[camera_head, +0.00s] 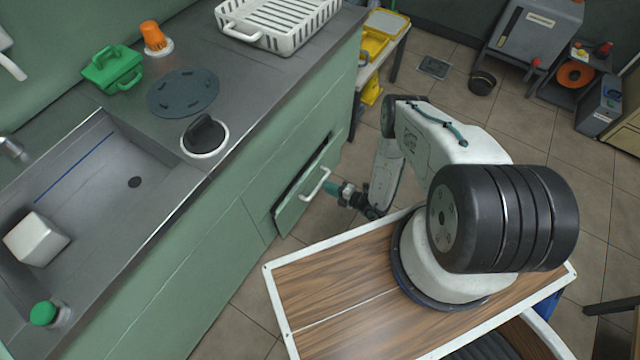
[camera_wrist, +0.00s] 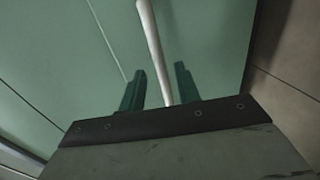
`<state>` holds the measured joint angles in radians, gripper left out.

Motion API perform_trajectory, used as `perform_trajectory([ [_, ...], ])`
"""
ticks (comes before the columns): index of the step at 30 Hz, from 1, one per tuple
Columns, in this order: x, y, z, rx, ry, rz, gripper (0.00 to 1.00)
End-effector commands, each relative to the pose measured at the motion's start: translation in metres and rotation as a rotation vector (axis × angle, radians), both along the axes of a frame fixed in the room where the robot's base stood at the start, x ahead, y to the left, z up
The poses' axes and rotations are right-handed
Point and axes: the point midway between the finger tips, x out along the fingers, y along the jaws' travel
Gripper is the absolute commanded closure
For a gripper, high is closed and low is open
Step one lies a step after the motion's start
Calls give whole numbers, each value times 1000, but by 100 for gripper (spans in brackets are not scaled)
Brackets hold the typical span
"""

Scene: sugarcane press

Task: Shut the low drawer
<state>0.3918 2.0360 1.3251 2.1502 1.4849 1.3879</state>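The low drawer (camera_head: 292,212) in the green counter stands partly out, with a dark gap behind its front. Its pale bar handle (camera_head: 318,184) is on the front face. My gripper (camera_head: 333,188) is low in front of the drawer, at the handle. In the wrist view the two green fingers of my gripper (camera_wrist: 159,70) are apart, and the handle (camera_wrist: 152,45) runs between them with space on both sides. The green drawer front (camera_wrist: 205,40) fills much of that view. I cannot tell whether the fingers touch it.
The counter (camera_head: 245,110) holds a white rack (camera_head: 280,22), a black-handled lid (camera_head: 205,138), a green caddy (camera_head: 112,70) and an orange cup (camera_head: 153,36). A sink (camera_head: 110,190) is at left.

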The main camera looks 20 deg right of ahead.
Motion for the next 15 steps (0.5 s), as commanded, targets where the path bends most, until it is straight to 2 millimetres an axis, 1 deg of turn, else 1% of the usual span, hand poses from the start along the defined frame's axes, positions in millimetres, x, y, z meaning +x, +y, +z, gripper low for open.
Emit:
perform_trajectory([
  [1, 7, 6, -2, -2, -2, 6, 67],
  [3, 16, 13, -4, -3, -2, 5, 67],
  [7, 30, 23, -8, -3, -2, 6, 67],
  [11, 38, 28, -9, -2, -1, 4, 67],
  [15, 40, 29, -10, -2, -1, 3, 67],
])
